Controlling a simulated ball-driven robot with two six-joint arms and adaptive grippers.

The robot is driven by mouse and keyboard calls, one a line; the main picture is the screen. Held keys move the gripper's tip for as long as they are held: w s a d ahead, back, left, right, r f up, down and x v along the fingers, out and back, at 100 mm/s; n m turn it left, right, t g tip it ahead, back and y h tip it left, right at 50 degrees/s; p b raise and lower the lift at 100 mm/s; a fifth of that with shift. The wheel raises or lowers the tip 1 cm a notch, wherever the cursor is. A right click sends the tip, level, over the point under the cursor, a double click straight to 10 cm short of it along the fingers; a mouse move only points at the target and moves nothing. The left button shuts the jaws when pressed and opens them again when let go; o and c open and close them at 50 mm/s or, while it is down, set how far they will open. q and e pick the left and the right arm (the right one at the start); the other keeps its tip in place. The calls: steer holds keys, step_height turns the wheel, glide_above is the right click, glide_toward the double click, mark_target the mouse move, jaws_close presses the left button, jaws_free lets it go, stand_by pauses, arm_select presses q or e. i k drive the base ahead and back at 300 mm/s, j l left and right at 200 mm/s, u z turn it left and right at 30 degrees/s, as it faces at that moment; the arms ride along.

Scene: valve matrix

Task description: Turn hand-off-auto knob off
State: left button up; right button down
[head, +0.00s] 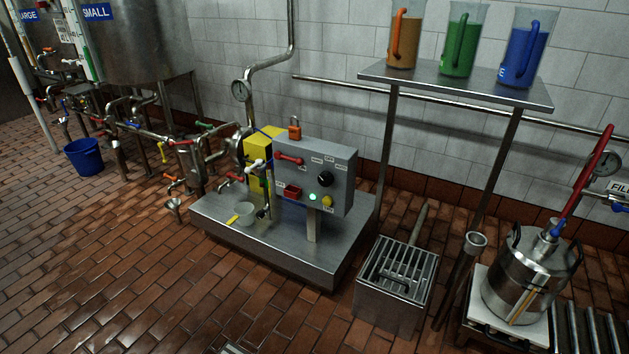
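The grey control box (330,180) stands on a post above a low steel platform, in the middle of the head view. A black round knob (325,178) sits on the box's front face, with small labels above it that are too small to read. The knob's pointer direction cannot be made out. A red lever (289,159), a red block-like switch (292,191), a lit green button (312,197) and a yellow knob (327,201) share the same face. Neither of my grippers shows in the head view.
Pipes and valves (165,145) crowd the left. Brick floor (130,270) in front is clear.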

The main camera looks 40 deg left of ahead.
mark_target(325, 178)
steer(key=j+u, duration=0.15)
steer(key=j, duration=0.5)
steer(key=i+j+u, duration=0.15)
steer(key=j, duration=0.45)
steer(key=k, duration=0.05)
